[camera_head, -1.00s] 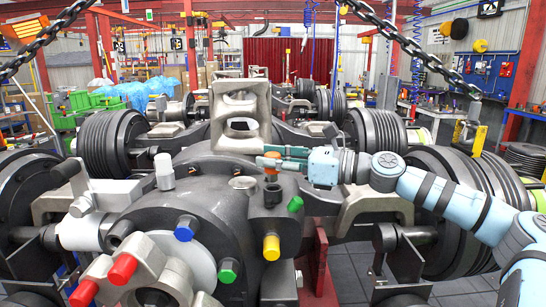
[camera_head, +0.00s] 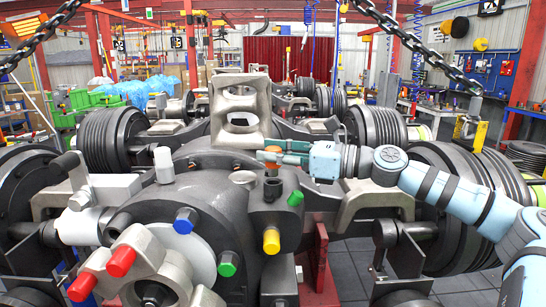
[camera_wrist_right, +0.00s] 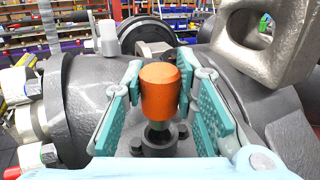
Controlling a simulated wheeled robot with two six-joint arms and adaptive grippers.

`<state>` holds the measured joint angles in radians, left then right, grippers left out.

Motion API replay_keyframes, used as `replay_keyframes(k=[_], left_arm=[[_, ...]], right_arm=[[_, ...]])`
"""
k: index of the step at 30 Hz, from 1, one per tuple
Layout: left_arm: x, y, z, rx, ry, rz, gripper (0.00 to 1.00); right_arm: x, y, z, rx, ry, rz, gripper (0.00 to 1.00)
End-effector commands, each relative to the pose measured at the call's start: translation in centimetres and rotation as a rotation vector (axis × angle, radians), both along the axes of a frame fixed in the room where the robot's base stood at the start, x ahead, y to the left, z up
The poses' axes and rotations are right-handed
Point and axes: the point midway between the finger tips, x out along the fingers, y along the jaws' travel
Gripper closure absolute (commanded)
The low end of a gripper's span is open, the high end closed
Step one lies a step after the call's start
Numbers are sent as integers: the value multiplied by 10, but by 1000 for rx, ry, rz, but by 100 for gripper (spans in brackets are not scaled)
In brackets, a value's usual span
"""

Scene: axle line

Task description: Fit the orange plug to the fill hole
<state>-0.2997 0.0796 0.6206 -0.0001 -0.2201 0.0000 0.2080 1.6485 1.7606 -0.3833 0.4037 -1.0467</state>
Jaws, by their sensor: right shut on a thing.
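My right gripper (camera_head: 275,155) comes in from the right and is shut on the orange plug (camera_head: 272,149). The wrist view shows the plug (camera_wrist_right: 160,85) upright between the teal finger pads, with a dark narrower stem below its orange head. A dark round fitting with an opening, apparently the fill hole (camera_head: 272,187), sits on top of the grey axle housing, below the plug. It also shows in the wrist view (camera_wrist_right: 156,143), right under the stem. The head view shows space between plug and fitting; the stem's lower end is hard to make out. My left gripper is not in view.
A pale metal bracket (camera_head: 240,90) stands behind the gripper. Coloured caps sit around the housing: green (camera_head: 295,198), yellow (camera_head: 271,241), blue (camera_head: 186,220) and red (camera_head: 120,261). A white cylinder (camera_head: 163,164) stands to the left. Chains hang at both sides.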

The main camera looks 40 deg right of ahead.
Motion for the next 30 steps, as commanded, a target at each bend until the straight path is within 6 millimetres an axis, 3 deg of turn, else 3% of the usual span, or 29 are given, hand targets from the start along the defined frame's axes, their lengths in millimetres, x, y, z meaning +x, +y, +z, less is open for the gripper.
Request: replay_keyframes(k=[12, 30], left_arm=[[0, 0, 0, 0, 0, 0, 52], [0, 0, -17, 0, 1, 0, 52]], right_arm=[[0, 0, 1, 0, 0, 0, 100], [0, 0, -18, 0, 0, 0, 100]])
